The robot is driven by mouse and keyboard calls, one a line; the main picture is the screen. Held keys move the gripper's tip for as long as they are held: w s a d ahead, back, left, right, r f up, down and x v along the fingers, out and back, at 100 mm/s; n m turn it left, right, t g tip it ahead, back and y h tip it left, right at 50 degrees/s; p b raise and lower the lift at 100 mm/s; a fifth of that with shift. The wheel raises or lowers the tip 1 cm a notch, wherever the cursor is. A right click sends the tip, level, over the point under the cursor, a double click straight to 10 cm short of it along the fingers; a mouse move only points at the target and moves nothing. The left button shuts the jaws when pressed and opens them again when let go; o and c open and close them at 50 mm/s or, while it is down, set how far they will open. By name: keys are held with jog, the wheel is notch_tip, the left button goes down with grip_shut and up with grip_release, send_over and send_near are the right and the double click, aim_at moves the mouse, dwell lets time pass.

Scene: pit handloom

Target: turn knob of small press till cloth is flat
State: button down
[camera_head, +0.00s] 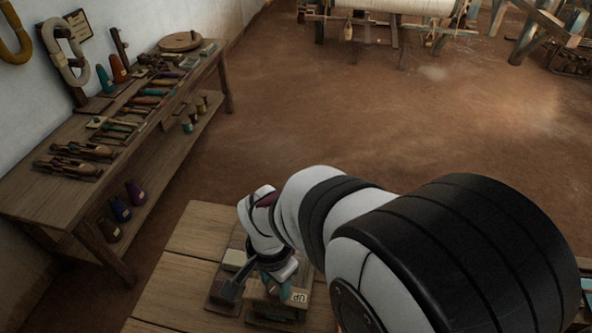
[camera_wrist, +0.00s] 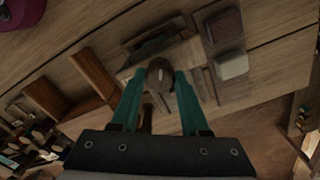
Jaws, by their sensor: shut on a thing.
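The small wooden press (camera_head: 298,297) with a plate lettered "UP" stands on the wooden table below my arm in the head view. My gripper (camera_head: 277,285) points down over it, its teal fingers largely hidden by the wrist. In the wrist view, my gripper (camera_wrist: 159,80) has one finger on each side of the dark rounded knob (camera_wrist: 160,68), which carries a pale mark. The fingers are shut on the knob. The press frame (camera_wrist: 165,50) shows behind the knob. I cannot make out the cloth or tell whether it is flat.
Beside the press lies a wooden tray with a pale block (camera_wrist: 231,65) and a brown block (camera_wrist: 224,28). The table (camera_head: 200,235) has bare boards to the left. A workbench (camera_head: 60,195) with shuttles and cones stands along the left wall. The floor between is clear.

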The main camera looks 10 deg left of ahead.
aim_at(275, 286)
jog(key=shift+c, duration=2)
grip_release()
notch_tip(275, 286, up, 16)
jog(key=shift+f, duration=0.1)
jog(key=s+d+f+y, duration=0.1)
jog(key=s+d+f, duration=0.1)
jog(key=s+d, duration=0.4)
jog(key=s+d+f, duration=0.3)
jog(key=s+d, duration=0.2)
jog(key=d, duration=0.5)
jog(key=shift+s+f+n+y, duration=0.2)
jog(key=shift+s+n+y, duration=0.1)
jog(key=shift+s+y, duration=0.1)
